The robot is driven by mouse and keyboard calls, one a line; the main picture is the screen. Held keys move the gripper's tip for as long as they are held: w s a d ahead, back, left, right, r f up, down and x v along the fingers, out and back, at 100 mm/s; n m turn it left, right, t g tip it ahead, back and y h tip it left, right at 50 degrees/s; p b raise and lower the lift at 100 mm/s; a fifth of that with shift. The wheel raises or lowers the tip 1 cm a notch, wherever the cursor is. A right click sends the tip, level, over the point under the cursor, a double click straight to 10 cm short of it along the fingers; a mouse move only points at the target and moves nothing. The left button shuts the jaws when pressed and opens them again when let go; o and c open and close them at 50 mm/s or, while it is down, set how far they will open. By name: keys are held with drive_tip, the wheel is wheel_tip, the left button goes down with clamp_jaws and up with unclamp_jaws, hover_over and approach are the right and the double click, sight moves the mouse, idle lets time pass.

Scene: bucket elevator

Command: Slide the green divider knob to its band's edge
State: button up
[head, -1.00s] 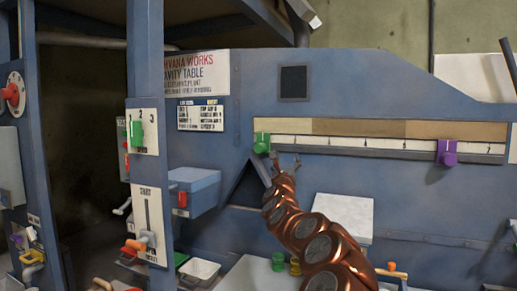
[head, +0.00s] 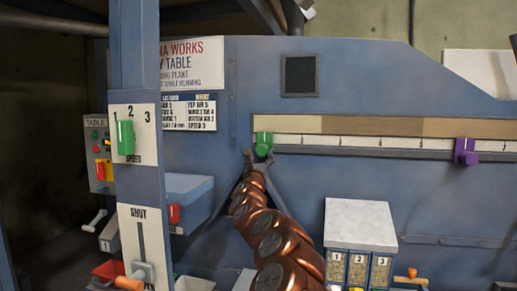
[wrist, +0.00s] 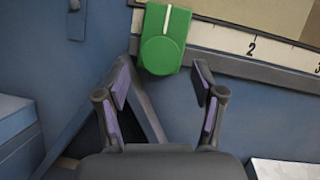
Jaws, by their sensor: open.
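The green divider knob (head: 263,143) sits at the far left end of a ruled scale rail (head: 390,148). A coloured band strip (head: 372,126) runs above it, pale at the left, tan in the middle and darker tan at the right. The knob is under the pale band. My gripper (head: 260,156) is just below the knob, open and empty. In the wrist view the green knob (wrist: 163,42) stands upright just beyond my open gripper's fingertips (wrist: 163,80), between their lines and apart from them.
A purple knob (head: 466,151) sits farther right on the same rail. Below are a white-topped box (head: 360,224) with numbered compartments and a blue box (head: 188,190). A post (head: 135,60) with a green speed knob (head: 125,137) stands at the left.

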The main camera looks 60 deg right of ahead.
sight(262, 153)
drive_tip(key=shift+p+x, duration=0.5)
drive_tip(key=shift+x, duration=1.3)
drive_tip(key=shift+w+d, duration=0.1)
drive_tip(key=shift+d, duration=0.2)
drive_tip(key=shift+d+r, duration=0.3)
drive_tip(key=shift+d, duration=0.15)
drive_tip(key=shift+w+d+p, duration=0.35)
drive_tip(key=shift+w+p, duration=0.05)
drive_tip(key=shift+w+d+r, duration=0.1)
drive_tip(key=shift+d+r, duration=0.15)
drive_tip(key=shift+r, duration=0.05)
clamp_jaws()
